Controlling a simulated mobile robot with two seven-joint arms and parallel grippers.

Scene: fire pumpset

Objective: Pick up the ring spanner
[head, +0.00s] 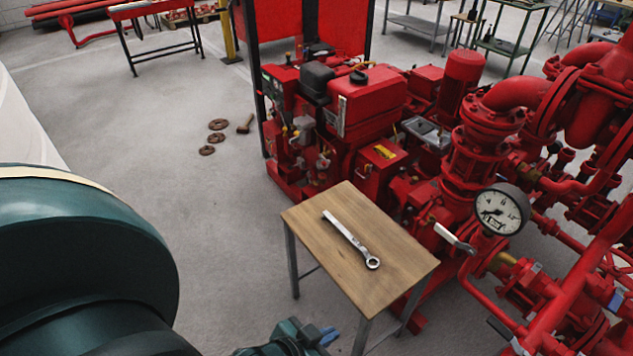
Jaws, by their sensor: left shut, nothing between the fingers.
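The ring spanner (349,238), a silver combination spanner, lies flat on a small wooden-topped table (388,290) in the head view. Its ring end points to the lower right and its other end to the upper left. My left gripper (326,337) shows only in part at the bottom edge, below and to the left of the table's front corner. It is shut and empty, and apart from the spanner. My right gripper is not in view.
A red pump set with pipes and a pressure gauge (502,209) stands close behind and right of the table. Rusty flanges (218,124) and a hammer (245,124) lie on the floor. The grey floor left of the table is clear.

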